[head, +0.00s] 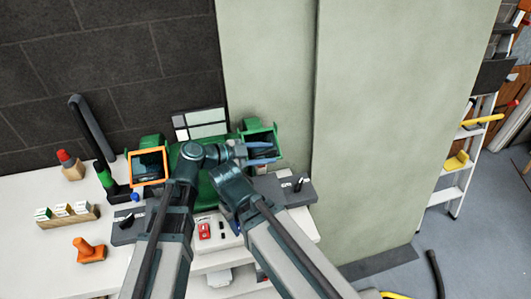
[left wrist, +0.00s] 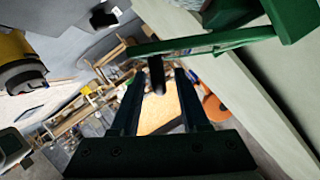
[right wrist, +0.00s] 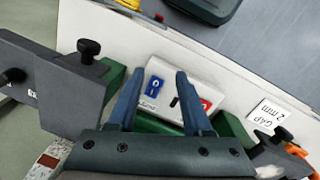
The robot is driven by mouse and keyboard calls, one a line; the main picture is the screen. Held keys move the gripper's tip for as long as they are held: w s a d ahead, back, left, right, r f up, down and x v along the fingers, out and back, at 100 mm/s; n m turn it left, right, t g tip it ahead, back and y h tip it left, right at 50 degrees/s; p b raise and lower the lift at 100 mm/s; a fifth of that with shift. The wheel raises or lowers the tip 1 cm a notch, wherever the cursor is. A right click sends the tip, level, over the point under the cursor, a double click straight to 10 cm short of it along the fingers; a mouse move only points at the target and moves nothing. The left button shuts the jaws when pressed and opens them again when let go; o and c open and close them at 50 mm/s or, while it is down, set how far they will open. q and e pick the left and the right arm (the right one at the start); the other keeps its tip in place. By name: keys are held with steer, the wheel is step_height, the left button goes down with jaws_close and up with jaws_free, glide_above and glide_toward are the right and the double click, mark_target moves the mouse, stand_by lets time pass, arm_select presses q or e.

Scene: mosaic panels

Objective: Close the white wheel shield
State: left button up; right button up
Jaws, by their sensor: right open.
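A green bench grinder stands on the white bench. Its left wheel has an orange-framed shield (head: 148,166). At its right wheel is a green housing or shield frame (head: 259,133); I cannot tell a white shield apart there. My left gripper (head: 262,153) reaches across to this right side, with its fingers apart. In the left wrist view a green bar (left wrist: 205,42) crosses just beyond the fingertips, and a short black peg (left wrist: 156,75) shows between the fingers. My right gripper (right wrist: 155,90) is open over the white switch panel (right wrist: 175,75); my arm hides it in the head view.
Grey blocks with black knobs (head: 297,185) flank the grinder. A red-topped bottle (head: 70,165), a wooden rack (head: 68,214) and an orange stamp-like object (head: 89,250) stand on the left. A pale green wall panel (head: 370,120) rises behind. A ladder (head: 460,160) stands far right.

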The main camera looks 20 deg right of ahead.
arm_select(q)
steer(key=p+v, duration=0.4)
steer(key=v, duration=1)
steer(key=shift+p, duration=0.35)
steer(key=s+a+f+n+y, duration=0.1)
steer(key=a+f+n+y, duration=0.3)
steer(key=a+n, duration=0.3)
steer(key=s+a+f+n+g+y, duration=0.1)
steer(key=s+a+f+n+y, duration=0.1)
steer(key=a+f+n+y, duration=0.3)
steer(key=s+a+f+n+y, duration=0.1)
steer(key=a+f+n+y, duration=0.4)
steer(key=a+n, duration=0.3)
steer(key=shift+s+a+f+n+g, duration=0.1)
steer(key=shift+s+a+n+g, duration=0.1)
steer(key=shift+n, duration=0.35)
steer(key=shift+s+a+f+n+g, duration=0.1)
steer(key=shift+a+n+g, duration=0.1)
steer(key=shift+n, duration=0.35)
steer(key=s+d+m+g+y, duration=0.1)
steer(key=s+d+m, duration=0.3)
steer(key=d, duration=0.7)
steer(key=shift+s+d, duration=0.15)
steer(key=shift+s, duration=0.75)
